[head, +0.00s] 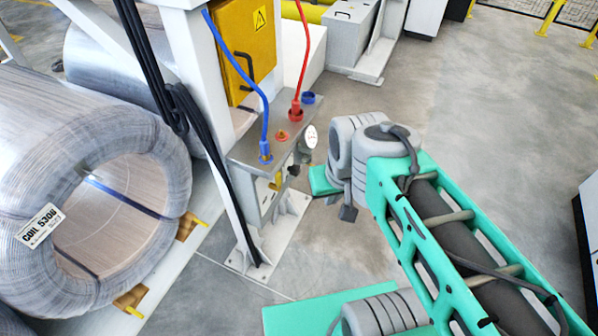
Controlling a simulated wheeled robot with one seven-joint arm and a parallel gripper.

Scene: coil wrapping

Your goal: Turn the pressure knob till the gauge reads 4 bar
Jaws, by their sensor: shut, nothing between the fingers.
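The pressure gauge (310,136) is a small white dial at the right end of a grey metal panel, in the middle of the head view. It is too small and too slanted for its reading to be made out. Just below it is a grey fitting with a small dark knob-like part (293,170) on the panel's front side. I cannot tell for certain that this is the pressure knob. My grey and teal arm reaches in from the lower right, its bend close to the right of the panel. My gripper's fingers do not show. I cannot tell whether they touch anything.
The grey panel (245,151) carries a blue hose (262,110), a red hose (301,60) and coloured fittings. A white post (205,85) with black cables and a large wire coil (60,130) stand left. A yellow box (240,40) is behind. Open floor lies right.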

